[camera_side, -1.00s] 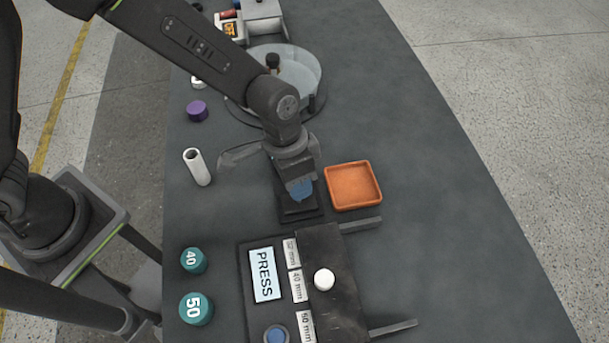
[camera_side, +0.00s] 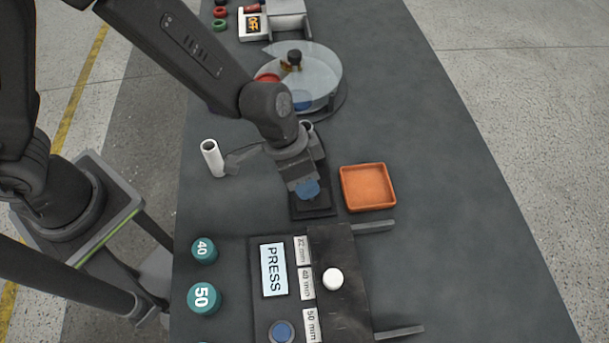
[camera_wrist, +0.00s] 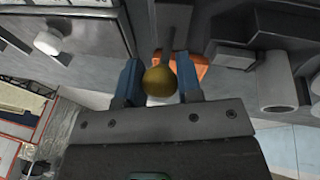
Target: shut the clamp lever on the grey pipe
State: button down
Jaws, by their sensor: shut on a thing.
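My gripper (camera_side: 307,190) with blue fingertips is low over a black base plate (camera_side: 325,207), left of the orange tray. In the wrist view my gripper (camera_wrist: 163,82) is shut on the yellowish round knob (camera_wrist: 160,80) of the clamp lever, with a finger on each side. A grey lever stem (camera_wrist: 168,42) shows beyond the knob. A hollow grey pipe (camera_wrist: 278,92) appears at the right of the wrist view. In the side view my gripper and wrist hide the knob and most of the clamp. I cannot tell the lever's exact angle.
The orange tray (camera_side: 368,187) lies just right of the plate. The press (camera_side: 345,270), with a white knob (camera_side: 333,279) and grey bars, stands in front. A white tube (camera_side: 212,158) stands left, teal caps (camera_side: 204,297) front left, a round glass-topped dish (camera_side: 325,75) behind. The table's right is clear.

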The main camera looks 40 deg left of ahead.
jog(key=c, duration=0.8)
grip_release()
jog(key=v, duration=1.3)
jog(key=shift+a+r, duration=0.1)
jog(key=shift+r, duration=0.3)
